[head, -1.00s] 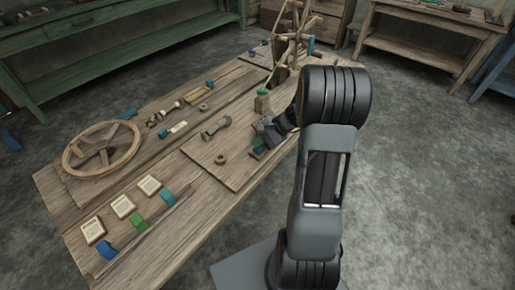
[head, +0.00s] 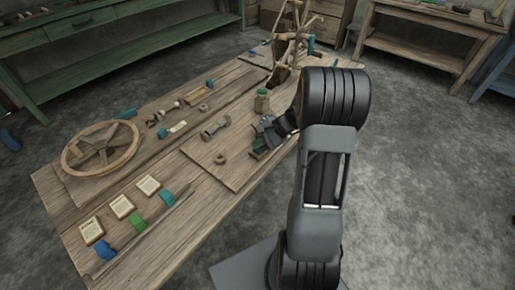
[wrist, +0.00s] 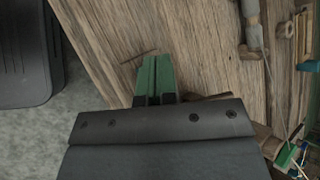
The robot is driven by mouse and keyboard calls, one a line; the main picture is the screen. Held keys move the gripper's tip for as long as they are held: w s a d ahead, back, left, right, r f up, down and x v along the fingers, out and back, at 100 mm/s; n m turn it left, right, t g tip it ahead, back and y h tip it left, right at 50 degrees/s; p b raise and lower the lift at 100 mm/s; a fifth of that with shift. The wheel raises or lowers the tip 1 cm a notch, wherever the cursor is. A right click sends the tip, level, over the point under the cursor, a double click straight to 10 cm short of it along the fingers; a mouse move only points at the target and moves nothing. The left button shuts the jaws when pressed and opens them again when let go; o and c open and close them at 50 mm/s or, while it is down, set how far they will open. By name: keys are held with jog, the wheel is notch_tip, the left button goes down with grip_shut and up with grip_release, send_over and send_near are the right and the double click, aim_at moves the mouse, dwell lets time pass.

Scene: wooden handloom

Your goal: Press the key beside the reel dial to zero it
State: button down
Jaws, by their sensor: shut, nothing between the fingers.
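My gripper (head: 259,147) is low over the right-hand board of the wooden bench (head: 215,205), near its right edge. In the wrist view my gripper (wrist: 155,82) shows as two green fingertips close together, shut with nothing between them, over bare wood. A wooden reel with spokes (head: 293,38) stands at the far end of the bench. I cannot make out the reel dial or the key in either view; my gripper and arm cover part of the bench there. I cannot tell whether the fingertips touch anything.
A spoked wheel (head: 102,148), several cards and coloured rolls are at the bench's left. Grey floor is free on the right.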

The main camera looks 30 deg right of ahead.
aim_at(258, 149)
jog(key=shift+f+b, duration=0.3)
jog(key=shift+f, duration=0.2)
dwell(0.3)
dwell(0.4)
jog(key=shift+r+p, duration=0.85)
jog(key=shift+r, duration=0.15)
notch_tip(258, 149, up, 5)
jog(key=p, duration=0.4)
dwell(0.3)
